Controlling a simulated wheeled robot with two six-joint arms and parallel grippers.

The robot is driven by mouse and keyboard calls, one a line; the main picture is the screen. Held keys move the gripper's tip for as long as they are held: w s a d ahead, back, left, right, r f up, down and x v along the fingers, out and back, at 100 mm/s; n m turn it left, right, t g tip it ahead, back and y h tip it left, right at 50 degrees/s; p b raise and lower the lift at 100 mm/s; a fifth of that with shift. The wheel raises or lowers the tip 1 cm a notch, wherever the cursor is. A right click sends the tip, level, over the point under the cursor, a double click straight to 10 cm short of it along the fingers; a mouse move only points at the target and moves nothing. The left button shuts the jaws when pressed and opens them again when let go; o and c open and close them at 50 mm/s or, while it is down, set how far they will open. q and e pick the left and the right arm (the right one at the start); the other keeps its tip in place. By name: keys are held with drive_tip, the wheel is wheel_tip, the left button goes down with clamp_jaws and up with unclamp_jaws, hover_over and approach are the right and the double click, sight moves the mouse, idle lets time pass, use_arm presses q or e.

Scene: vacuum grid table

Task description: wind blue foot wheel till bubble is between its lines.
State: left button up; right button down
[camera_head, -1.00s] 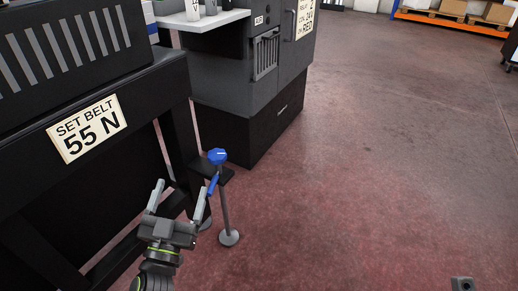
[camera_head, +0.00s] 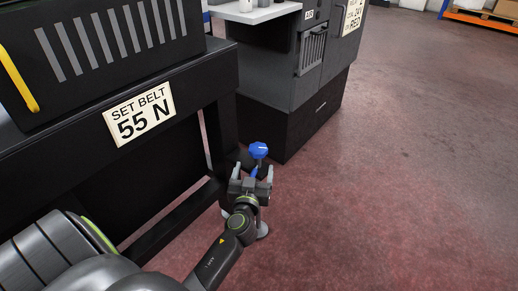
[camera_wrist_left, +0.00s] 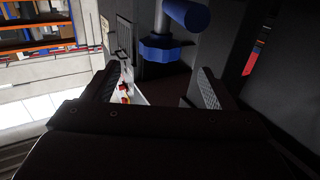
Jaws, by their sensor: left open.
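My left gripper (camera_head: 251,178) is open, close in front of the post and below the blue top. In the left wrist view a scalloped blue wheel (camera_wrist_left: 160,48) on a grey stem lies beyond the open fingertips, with a blue cylinder (camera_wrist_left: 187,14) above it. Nothing is between the fingers there. I cannot see the bubble or its lines. My right gripper is out of view.
The black machine frame (camera_head: 90,165) with a "SET BELT 55 N" sign (camera_head: 139,113) stands close on the left. A dark grey cabinet (camera_head: 290,110) stands behind the post. Red floor (camera_head: 420,170) is open on the right.

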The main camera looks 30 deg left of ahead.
sight(258, 150)
use_arm(q)
drive_tip(key=x, duration=0.9)
drive_tip(key=shift+w+a+b, duration=0.15)
drive_tip(key=shift+w+b, duration=0.15)
drive_tip(key=shift+w, duration=0.05)
drive_tip(key=c, duration=1)
